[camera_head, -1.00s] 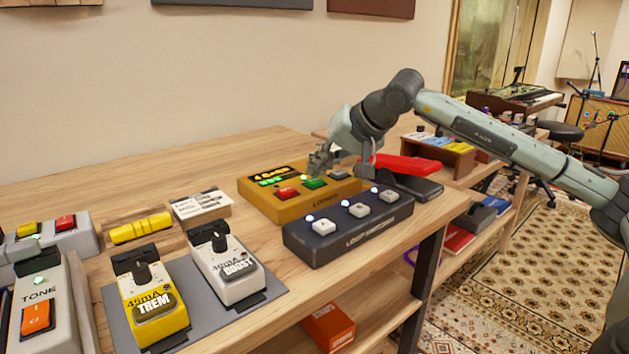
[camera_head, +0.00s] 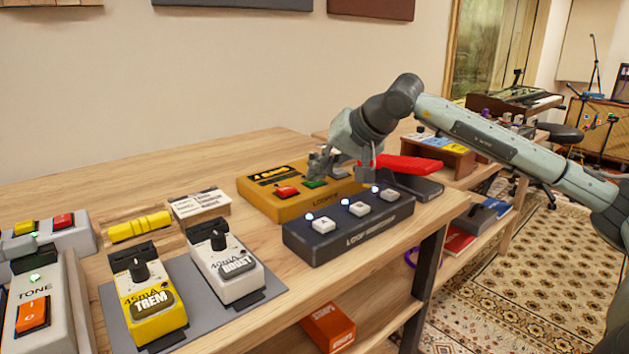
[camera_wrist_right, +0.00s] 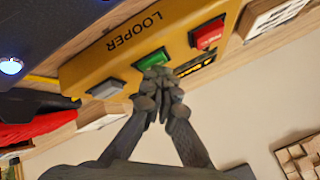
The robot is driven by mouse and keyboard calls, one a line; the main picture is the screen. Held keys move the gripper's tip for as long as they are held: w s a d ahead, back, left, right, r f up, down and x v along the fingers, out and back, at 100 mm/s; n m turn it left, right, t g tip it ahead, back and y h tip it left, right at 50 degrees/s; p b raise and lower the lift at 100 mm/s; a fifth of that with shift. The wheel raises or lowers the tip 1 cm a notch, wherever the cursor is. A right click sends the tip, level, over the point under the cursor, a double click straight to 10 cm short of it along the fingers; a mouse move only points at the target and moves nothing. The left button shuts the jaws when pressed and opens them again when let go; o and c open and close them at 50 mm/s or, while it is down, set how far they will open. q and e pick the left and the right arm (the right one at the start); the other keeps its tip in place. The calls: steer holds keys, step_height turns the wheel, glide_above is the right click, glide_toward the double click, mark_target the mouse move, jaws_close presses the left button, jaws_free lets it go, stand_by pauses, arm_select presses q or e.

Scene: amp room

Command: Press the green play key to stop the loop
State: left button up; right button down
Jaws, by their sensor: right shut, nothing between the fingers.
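The yellow looper box (camera_head: 262,200) stands on the wooden bench, with a red key (camera_head: 286,191), a green key (camera_head: 314,184) and a grey key beside each other. My right gripper (camera_head: 318,176) is shut and empty, its fingertips down at the green key. In the right wrist view the closed fingertips (camera_wrist_right: 158,76) overlap the edge of the green key (camera_wrist_right: 152,59) and seem to touch it. The red key (camera_wrist_right: 209,35) and grey key (camera_wrist_right: 107,88) lie on either side. The looper's display (camera_head: 272,174) shows no green lights. My left gripper is not in view.
A dark loop switcher (camera_head: 345,242) with white buttons stands in front of the looper. A red object (camera_head: 405,163) lies to its right. Yellow (camera_head: 152,300) and white (camera_head: 226,268) pedals and a yellow rolled item (camera_head: 140,227) are at left. The bench behind is clear.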

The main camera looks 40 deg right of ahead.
mark_target(318, 182)
stand_by(0.3)
steer(key=shift+r+p, duration=0.75)
steer(key=shift+r, duration=0.15)
step_height(318, 182, up, 5)
steer(key=p, duration=0.4)
steer(key=shift+r, duration=0.1)
stand_by(0.5)
